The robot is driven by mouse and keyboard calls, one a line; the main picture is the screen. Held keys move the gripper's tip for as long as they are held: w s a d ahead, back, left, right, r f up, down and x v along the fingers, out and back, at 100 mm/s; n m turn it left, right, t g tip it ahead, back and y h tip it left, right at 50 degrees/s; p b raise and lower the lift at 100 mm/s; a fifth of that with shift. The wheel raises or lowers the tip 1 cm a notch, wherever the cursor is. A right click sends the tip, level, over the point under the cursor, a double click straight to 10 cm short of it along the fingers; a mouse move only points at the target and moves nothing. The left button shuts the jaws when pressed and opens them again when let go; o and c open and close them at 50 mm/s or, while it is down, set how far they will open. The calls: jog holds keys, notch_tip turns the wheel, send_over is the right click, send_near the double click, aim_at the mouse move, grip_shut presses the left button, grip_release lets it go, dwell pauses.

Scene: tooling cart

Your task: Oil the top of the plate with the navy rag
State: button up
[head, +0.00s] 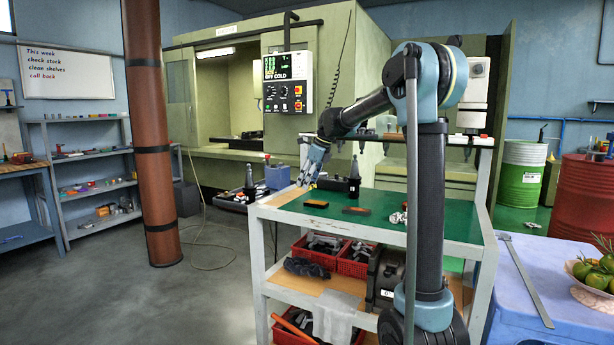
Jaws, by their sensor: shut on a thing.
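My gripper (303,184) points down over the left end of the cart's green top, low above a tan board (284,196). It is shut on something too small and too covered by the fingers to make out. I cannot tell whether that is the navy rag, or whether it touches the surface. No plate stands out clearly; the tan board lies flat under my gripper. A dark crumpled cloth-like thing (307,267) lies on the cart's middle shelf; its exact colour is hard to tell.
A blue table (510,270) stands at right.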

jog(key=shift+r, duration=1.45)
